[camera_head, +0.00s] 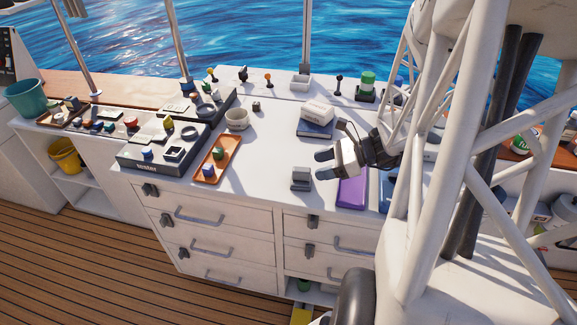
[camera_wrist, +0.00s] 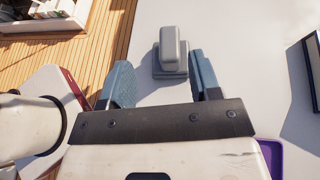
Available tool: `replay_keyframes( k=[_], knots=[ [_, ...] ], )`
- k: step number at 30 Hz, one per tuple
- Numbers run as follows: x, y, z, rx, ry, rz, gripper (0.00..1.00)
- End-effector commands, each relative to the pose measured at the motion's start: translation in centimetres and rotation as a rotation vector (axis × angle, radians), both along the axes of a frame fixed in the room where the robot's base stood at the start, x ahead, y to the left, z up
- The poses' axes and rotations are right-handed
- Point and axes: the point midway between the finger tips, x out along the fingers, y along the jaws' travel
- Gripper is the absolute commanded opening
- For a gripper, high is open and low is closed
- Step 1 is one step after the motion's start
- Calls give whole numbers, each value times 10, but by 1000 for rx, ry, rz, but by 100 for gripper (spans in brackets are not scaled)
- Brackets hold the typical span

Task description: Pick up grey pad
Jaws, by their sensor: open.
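A grey pad (camera_head: 300,178), a small block with a raised part on a wider base, rests on the white counter near its front edge. In the wrist view the grey pad (camera_wrist: 172,52) lies ahead of my gripper, between the lines of the two fingers and apart from them. My gripper (camera_head: 322,164) is open and empty, just right of the pad in the head view and above the counter. Its blue-grey fingers show well apart in the wrist view (camera_wrist: 162,83).
An orange tray (camera_head: 217,160) holding small items is to the left. The counter (camera_head: 262,165) between tray and pad is clear.

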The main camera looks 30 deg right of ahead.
Motion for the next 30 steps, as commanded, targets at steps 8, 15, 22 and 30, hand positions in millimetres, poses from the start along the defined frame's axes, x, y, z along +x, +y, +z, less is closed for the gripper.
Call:
replay_keyframes(
  k=[8,15,22,30],
  knots=[
    [-2,-18,-7,55,11,-82,57],
    [-2,-18,-7,56,11,-83,57],
    [0,-15,-8,56,11,-81,57],
    [10,-3,-15,56,11,-80,57]
  ],
)
